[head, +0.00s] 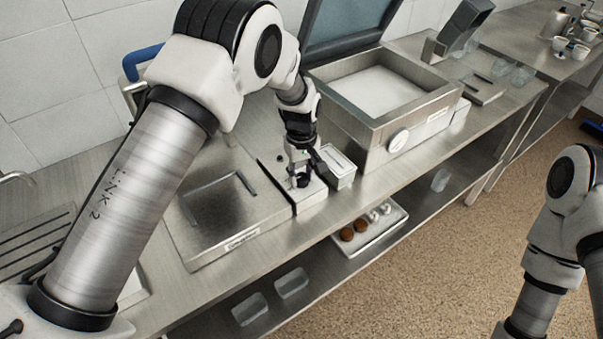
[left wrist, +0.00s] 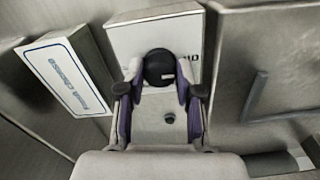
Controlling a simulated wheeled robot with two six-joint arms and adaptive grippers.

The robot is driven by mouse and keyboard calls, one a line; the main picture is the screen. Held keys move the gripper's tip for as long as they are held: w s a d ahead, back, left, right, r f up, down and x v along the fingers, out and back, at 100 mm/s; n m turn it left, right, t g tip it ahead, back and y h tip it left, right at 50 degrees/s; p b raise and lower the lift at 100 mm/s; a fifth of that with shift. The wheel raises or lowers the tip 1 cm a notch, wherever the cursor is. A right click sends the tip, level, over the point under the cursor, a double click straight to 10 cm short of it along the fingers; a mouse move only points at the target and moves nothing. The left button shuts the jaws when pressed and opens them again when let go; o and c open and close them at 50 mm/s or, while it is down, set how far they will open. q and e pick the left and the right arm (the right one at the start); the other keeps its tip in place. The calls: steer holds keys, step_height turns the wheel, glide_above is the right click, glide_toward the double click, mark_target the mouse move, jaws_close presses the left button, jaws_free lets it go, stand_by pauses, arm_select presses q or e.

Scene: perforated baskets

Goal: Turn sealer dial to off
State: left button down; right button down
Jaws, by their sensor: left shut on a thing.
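A round black dial (left wrist: 158,66) with a small pale mark sits on a small pale box (left wrist: 140,32) in the left wrist view. My left gripper (left wrist: 160,80) has one finger on each side of the dial and is shut on it. In the head view my left gripper (head: 300,180) points down at the same small box (head: 312,200) near the counter's front edge, and the fingers partly cover the dial. Most of the lettering on the box is hidden, so I cannot read the dial's setting. My right gripper is out of view.
A labelled box (head: 338,165) stands close beside the gripper. A flat steel unit with a handle (head: 218,197) is to the left. A lower shelf holds a tray (head: 371,233).

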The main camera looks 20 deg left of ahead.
mark_target(302, 177)
arm_select(q)
steer(key=shift+s+f, duration=0.15)
steer(key=c, duration=0.8)
jaws_free()
steer(key=shift+o, duration=0.2)
steer(key=shift+r, duration=0.4)
step_height(302, 177, up, 11)
